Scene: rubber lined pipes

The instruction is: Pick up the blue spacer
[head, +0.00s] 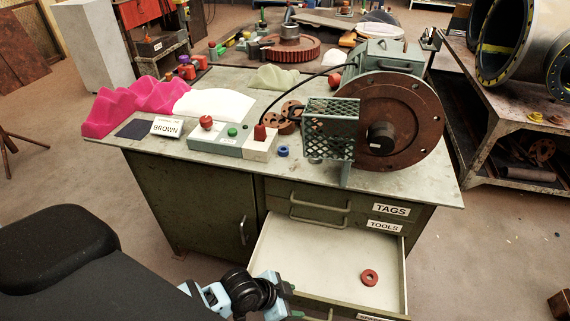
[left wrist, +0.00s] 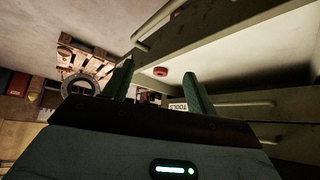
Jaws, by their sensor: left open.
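The blue spacer (head: 283,151) is a small blue ring lying on the workbench top, just right of the control box with the red knob and left of the green mesh guard. My left gripper (head: 287,301) is low in front of the bench, at the near left of the open drawer, well below and apart from the spacer. In the left wrist view its two green fingers (left wrist: 157,88) are spread with nothing between them touching. The spacer does not show in the left wrist view. My right gripper is not in view.
An open drawer (head: 262,257) juts from the bench and holds a red ring (head: 369,277). On the bench are a control box (head: 222,137), a BROWN label (head: 167,127), pink material (head: 137,98), a mesh guard (head: 331,129) and a large rusty flange (head: 405,107).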

